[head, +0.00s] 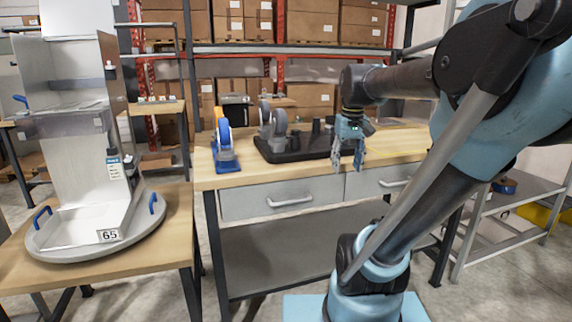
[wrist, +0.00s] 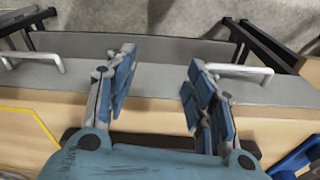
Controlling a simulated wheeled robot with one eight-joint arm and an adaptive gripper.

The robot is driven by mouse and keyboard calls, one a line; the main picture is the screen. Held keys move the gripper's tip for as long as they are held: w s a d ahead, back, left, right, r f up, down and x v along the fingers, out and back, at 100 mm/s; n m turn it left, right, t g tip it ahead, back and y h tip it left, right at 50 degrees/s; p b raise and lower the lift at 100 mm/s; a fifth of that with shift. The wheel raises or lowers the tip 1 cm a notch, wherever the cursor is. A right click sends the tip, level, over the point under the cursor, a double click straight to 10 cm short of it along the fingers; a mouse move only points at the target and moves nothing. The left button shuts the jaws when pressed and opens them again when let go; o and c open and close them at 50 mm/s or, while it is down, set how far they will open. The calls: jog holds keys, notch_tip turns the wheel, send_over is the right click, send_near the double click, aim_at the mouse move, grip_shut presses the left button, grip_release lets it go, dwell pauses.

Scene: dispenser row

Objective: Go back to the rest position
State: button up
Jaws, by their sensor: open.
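My gripper (head: 348,158) hangs at the front edge of the wooden workbench (head: 205,180), in front of the black tray (head: 275,155). Its fingers point down. In the wrist view my gripper (wrist: 158,95) has its two blue-padded fingers wide apart, with nothing between them. Below them the wrist view shows the grey drawer front (wrist: 160,82) and the bench edge. My arm comes in from the right side of the head view.
A blue tape dispenser (head: 223,150) stands left of the tray, which holds grey wheel-like parts (head: 272,122). A metal stand marked 65 (head: 85,185) is on the left table (head: 150,225). Drawer handles (head: 290,201) stick out in front. Shelves with boxes stand behind.

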jog(key=s+f, duration=0.6)
jog(key=f, duration=0.3)
jog(key=s+f+m, duration=0.1)
jog(key=s+f, duration=0.5)
jog(key=f, duration=0.3)
jog(key=shift+s+t, duration=0.3)
jog(key=shift+t, duration=0.1)
jog(key=shift+f, duration=0.1)
